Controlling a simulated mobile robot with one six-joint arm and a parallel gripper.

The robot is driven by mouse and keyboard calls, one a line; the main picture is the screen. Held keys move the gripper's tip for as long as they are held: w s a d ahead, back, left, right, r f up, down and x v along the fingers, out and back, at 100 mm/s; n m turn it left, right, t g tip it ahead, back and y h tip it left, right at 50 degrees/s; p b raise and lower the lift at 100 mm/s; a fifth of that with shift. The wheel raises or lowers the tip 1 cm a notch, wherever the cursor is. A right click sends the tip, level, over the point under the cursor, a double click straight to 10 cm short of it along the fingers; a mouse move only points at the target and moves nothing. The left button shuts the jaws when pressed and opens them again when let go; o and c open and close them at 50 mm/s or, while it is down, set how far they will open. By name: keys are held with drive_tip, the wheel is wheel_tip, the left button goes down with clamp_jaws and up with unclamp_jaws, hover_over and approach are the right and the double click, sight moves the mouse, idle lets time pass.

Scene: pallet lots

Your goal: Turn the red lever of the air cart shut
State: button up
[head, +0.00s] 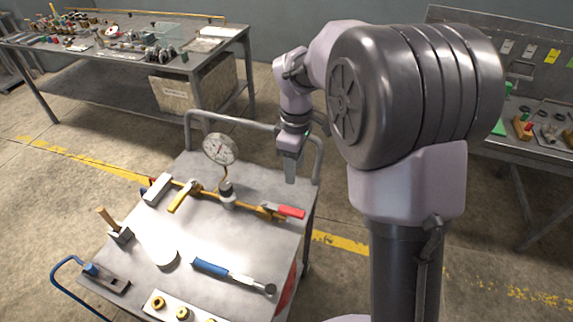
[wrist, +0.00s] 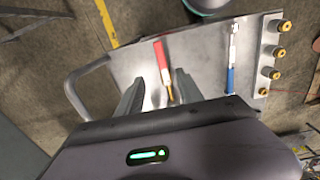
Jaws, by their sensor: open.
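The air cart (head: 213,268) is a grey wheeled table with a brass pipe along its top. The red lever (head: 290,211) sits at the right end of the pipe, near the cart's right edge. It points to the right, roughly in line with the pipe. In the wrist view the red lever (wrist: 161,54) points up between and beyond the fingertips. My gripper (head: 290,172) is above the cart's back right part, pointing down. Its fingers (wrist: 157,82) are open, apart on either side of the lever's line, with nothing held. Contact with the lever is not visible.
A pressure gauge (head: 220,149) stands on the pipe, beside a yellow-handled valve (head: 184,195). A blue-handled wrench (head: 232,276), a wooden-handled hammer (head: 116,226) and a strip of brass fittings (head: 181,314) lie forward. A cart rail (head: 258,127) rises at the back.

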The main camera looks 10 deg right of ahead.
sight(293, 211)
wheel_tip(293, 211, down, 18)
drive_tip(key=b, duration=0.7)
drive_tip(key=shift+a+r+b, duration=0.1)
drive_tip(key=shift+r+b, duration=0.15)
drive_tip(key=shift+b, duration=0.05)
clamp_jaws()
idle(0.6)
